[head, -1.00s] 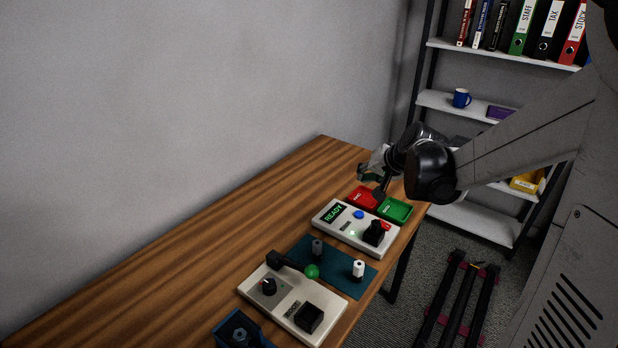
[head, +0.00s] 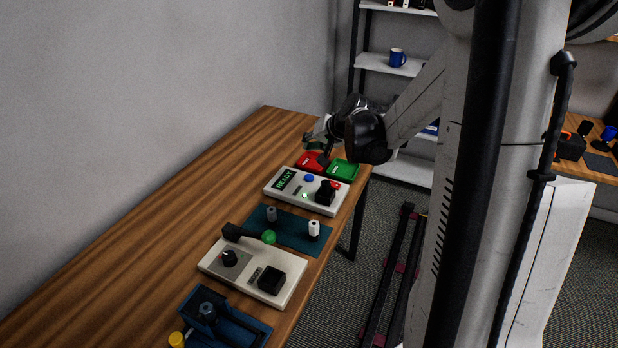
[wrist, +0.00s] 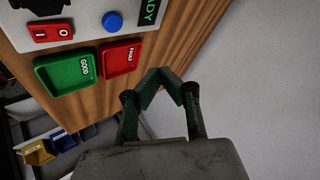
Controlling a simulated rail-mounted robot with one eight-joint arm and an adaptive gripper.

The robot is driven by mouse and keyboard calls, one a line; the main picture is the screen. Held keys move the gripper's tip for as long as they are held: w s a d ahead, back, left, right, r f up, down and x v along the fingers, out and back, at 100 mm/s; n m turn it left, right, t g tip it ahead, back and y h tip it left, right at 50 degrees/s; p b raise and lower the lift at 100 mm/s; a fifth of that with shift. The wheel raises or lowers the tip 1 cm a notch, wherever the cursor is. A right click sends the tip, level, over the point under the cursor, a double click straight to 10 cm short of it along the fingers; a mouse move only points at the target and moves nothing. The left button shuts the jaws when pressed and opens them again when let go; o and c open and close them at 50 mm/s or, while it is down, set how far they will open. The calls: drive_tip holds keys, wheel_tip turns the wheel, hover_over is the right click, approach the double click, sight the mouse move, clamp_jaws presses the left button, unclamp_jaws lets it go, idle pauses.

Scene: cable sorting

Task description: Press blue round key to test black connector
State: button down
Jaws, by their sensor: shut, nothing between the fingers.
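The blue round key (head: 309,178) sits on the white tester panel (head: 272,186), beside a display reading READY. The key also shows in the wrist view (wrist: 113,21) at the top, beyond the red tray. A black block (head: 325,192), likely the black connector or its socket, stands on the tester beside a red switch (wrist: 52,31). The wrist view cuts this block off at the top. My gripper (wrist: 160,78) is shut and empty. It is above the table's far end, by the red tray and apart from the key. Its fingertips are partly hidden in the head view.
A red FAULT tray (wrist: 119,60) and a green GOOD tray (wrist: 66,84) lie beside the tester. A teal mat (head: 290,238) with a grey and a white cylinder, a second panel (head: 240,277) and a blue fixture (head: 250,334) lie nearer. The table's wall side is clear.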

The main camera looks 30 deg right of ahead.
sight(310, 177)
drive_tip(key=shift+f+b, duration=2.8)
drive_tip(key=shift+f, duration=1.3)
drive_tip(key=shift+f, duration=0.1)
drive_tip(key=shift+f+b, duration=0.35)
drive_tip(key=shift+b, duration=0.1)
drive_tip(key=shift+f+b, duration=0.45)
drive_tip(key=shift+r, duration=0.15)
drive_tip(key=shift+r+p, duration=0.5)
drive_tip(key=shift+r, duration=0.25)
drive_tip(key=shift+r, duration=0.1)
drive_tip(key=shift+r+p, duration=1.6)
drive_tip(key=shift+r, duration=0.85)
